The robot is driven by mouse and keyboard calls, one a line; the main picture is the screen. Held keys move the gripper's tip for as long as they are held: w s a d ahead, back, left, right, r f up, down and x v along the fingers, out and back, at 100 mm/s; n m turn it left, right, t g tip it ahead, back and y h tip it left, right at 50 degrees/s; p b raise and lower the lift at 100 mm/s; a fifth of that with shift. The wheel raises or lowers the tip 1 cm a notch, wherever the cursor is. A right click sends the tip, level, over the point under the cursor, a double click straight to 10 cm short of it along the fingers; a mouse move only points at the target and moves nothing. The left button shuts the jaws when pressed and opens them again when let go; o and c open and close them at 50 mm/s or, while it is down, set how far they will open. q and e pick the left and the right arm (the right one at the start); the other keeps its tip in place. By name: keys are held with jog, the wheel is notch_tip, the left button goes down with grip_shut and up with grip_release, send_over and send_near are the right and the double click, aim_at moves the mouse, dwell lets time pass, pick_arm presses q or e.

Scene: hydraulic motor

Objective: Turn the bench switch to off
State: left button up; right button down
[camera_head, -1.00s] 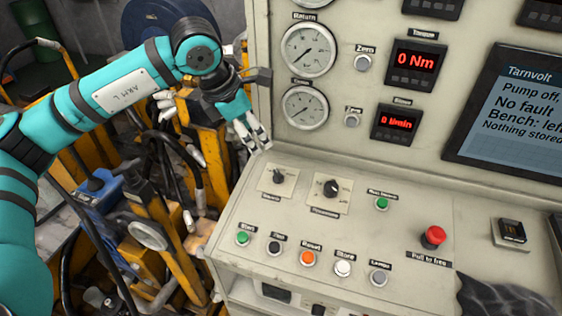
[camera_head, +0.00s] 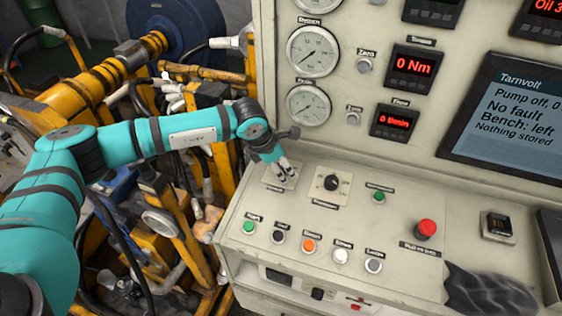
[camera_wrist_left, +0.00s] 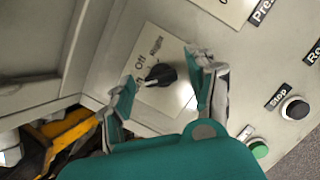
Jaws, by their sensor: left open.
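The bench switch is a black knob (camera_wrist_left: 160,74) on a pale square plate (camera_wrist_left: 172,104) in the left wrist view. Its plate reads "Off" and "Right"; a third label beside the knob's narrow end is partly hidden. The narrow end points left in that view, below "Off". My left gripper (camera_head: 283,176) is open over the switch plate in the head view and mostly hides the knob there. In the left wrist view its fingers (camera_wrist_left: 164,88) stand on either side of the knob, with no clear contact. My right gripper is not in view.
A second black rotary knob (camera_head: 331,183) sits just right of the switch. Green, black, orange and white buttons line the panel's front, with a red stop button (camera_head: 426,229) further right. The screen (camera_head: 510,120) reads "Bench: left". A dark crumpled cloth (camera_head: 488,290) lies at front right.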

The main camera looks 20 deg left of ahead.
pick_arm(q)
jog(key=shift+s, duration=0.1)
jog(key=c, duration=1.1)
jog(key=shift+f+m+b, duration=0.2)
jog(key=shift+m+b, duration=0.3)
jog(key=shift+b, duration=0.45)
jog(key=shift+c, duration=0.2)
jog(key=m+g+b, duration=0.1)
jog(key=m+b, duration=0.3)
jog(key=b, duration=0.2)
jog(key=shift+m+h, duration=0.3)
jog(key=shift+h, duration=0.1)
jog(key=shift+w+r+m+g+b, duration=0.1)
jog(key=shift+m+g+b, duration=0.2)
jog(key=shift+m+b, duration=0.45)
jog(key=shift+w+r+m+g+b, duration=0.1)
jog(key=shift+m+g+b, duration=0.2)
jog(key=shift+m+b, duration=0.45)
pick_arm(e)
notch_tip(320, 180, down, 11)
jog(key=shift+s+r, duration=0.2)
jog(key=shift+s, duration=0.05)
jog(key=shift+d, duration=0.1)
pick_arm(q)
jog(key=o, duration=1.1)
jog(key=shift+o, duration=0.2)
